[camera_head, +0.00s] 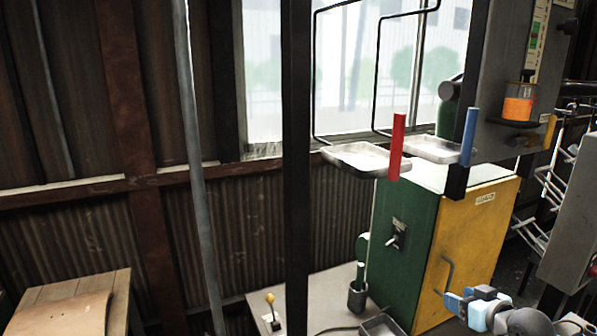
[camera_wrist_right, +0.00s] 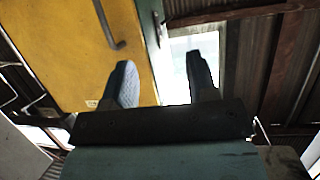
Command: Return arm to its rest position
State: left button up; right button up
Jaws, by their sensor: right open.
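My right gripper (camera_head: 455,297) is at the lower right of the head view, in front of the yellow door (camera_head: 468,258) of a green cabinet. In the right wrist view my right gripper (camera_wrist_right: 162,80) shows two grey fingers spread wide apart with nothing between them. The yellow door (camera_wrist_right: 75,50) and its dark handle (camera_wrist_right: 108,25) lie beyond the left finger there. My left gripper and left arm are not in the head view.
Two grey trays (camera_head: 352,157) hang on wire frames, with an upright red bar (camera_head: 396,147) and blue bar (camera_head: 468,137) beside them. A dark vertical post (camera_head: 296,200) stands mid-view. An orange-filled jar (camera_head: 518,108) sits at upper right. A wooden table (camera_head: 72,300) is at lower left.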

jog(key=s+a+f+g, duration=0.1)
jog(key=s+a+f, duration=0.3)
jog(key=s+f, duration=0.3)
jog(key=s+a+f, duration=0.5)
jog(key=f, duration=0.4)
jog(key=s+a+f, duration=0.4)
jog(key=s+a, duration=0.1)
jog(key=s, duration=0.4)
jog(key=s+a+f+g, duration=0.1)
jog(key=s+a+f, duration=0.3)
jog(key=s, duration=0.5)
jog(key=shift+s+a+f+h, duration=0.25)
jog(key=shift+s+a+h, duration=0.1)
jog(key=shift+a, duration=0.25)
